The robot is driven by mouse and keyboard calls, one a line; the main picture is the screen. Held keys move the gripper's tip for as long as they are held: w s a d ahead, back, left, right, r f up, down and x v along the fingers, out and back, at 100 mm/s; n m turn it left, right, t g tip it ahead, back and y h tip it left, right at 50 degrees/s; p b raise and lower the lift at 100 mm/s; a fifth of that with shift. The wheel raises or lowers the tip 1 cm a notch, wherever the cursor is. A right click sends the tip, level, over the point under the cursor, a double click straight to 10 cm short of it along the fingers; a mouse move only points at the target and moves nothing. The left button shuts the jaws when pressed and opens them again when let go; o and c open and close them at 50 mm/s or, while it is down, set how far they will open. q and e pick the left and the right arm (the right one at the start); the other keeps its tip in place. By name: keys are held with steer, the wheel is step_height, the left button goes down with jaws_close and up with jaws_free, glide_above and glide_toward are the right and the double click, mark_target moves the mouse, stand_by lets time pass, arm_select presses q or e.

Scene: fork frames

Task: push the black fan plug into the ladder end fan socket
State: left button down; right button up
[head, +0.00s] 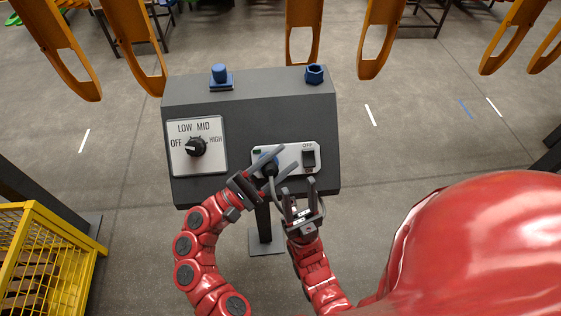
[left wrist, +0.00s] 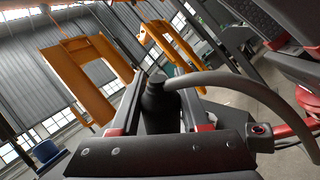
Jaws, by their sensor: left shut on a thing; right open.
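The black fan plug (left wrist: 162,104) stands between my left gripper's fingers in the left wrist view, with a grey cable (left wrist: 235,84) curving off its top to the right. In the head view my left gripper (head: 287,157) is shut on the plug (head: 269,169), in front of the light switch plate (head: 290,150) on a grey console (head: 250,95). Whether the plug touches the plate I cannot tell. My right gripper (head: 300,188) is open just below and right, close to the cable. No fan socket is clearly visible; the plug and left fingers cover part of the plate.
The plate has a black rocker switch (head: 309,158) at its right. A LOW/MID/HIGH dial (head: 196,147) is on the console's left. A blue button (head: 219,75) and a blue hexagonal part (head: 314,74) sit on top. A yellow crate (head: 45,255) stands lower left.

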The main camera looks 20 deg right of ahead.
arm_select(q)
steer(key=shift+w+d+f+b, duration=0.15)
steer(key=shift+w+f+b, duration=0.4)
steer(key=shift+f+b, duration=0.1)
steer(key=shift+w+d+f+b, duration=0.15)
steer(key=shift+w+f+b, duration=0.4)
steer(key=shift+b, duration=0.05)
steer(key=shift+c, duration=1.5)
jaws_free()
steer(key=b+v, duration=0.4)
steer(key=v, duration=1.3)
steer(key=shift+a, duration=0.25)
